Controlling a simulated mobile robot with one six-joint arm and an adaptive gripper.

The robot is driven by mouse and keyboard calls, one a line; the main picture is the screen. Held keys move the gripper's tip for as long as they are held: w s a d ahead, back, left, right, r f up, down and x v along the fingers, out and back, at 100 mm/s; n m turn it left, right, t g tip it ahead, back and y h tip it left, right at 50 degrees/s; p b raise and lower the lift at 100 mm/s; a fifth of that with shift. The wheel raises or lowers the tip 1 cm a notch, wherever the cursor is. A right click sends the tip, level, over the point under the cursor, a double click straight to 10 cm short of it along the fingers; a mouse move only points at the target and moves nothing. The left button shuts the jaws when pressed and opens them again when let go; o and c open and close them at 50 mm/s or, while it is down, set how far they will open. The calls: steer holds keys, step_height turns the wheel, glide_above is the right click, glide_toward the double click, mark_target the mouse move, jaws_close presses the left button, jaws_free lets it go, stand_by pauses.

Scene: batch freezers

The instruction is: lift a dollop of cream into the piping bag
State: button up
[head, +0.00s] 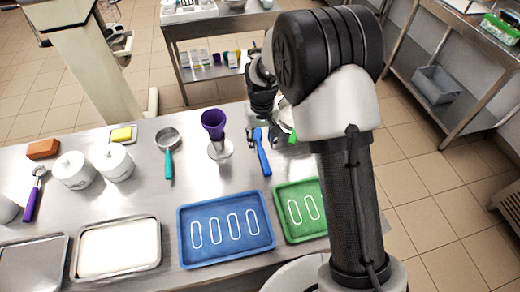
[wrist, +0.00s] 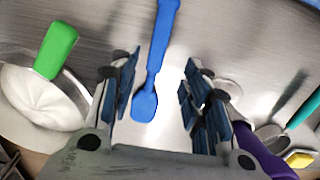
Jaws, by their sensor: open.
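My gripper (wrist: 158,88) is open and empty, its fingers pointing down at the steel table. In the head view my gripper (head: 256,128) is above the far end of a blue spatula (head: 263,155) lying on the table. In the wrist view the blue spatula (wrist: 162,35) runs from the top edge to between the fingers, nearer the left one. A bowl of white cream (wrist: 40,98) with a green handle (wrist: 56,50) over it is at left; my arm mostly hides it in the head view. The purple piping bag (head: 213,122) stands upright in a holder (head: 220,151), left of my gripper.
A teal-handled strainer (head: 168,150) lies left of the piping bag, with a yellow sponge (head: 121,134) beyond. A blue tray (head: 222,262) and green tray (head: 292,237) line the front edge. White lidded jars (head: 113,163) stand at left.

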mark_target(262, 154)
steer(key=f, duration=0.2)
steer(key=f+b, duration=0.1)
steer(key=f, duration=0.4)
steer(key=shift+w+d+f+b, duration=0.15)
steer(key=shift+w+f+b, duration=0.1)
steer(key=shift+b, duration=0.05)
steer(key=shift+r, duration=0.1)
jaws_close()
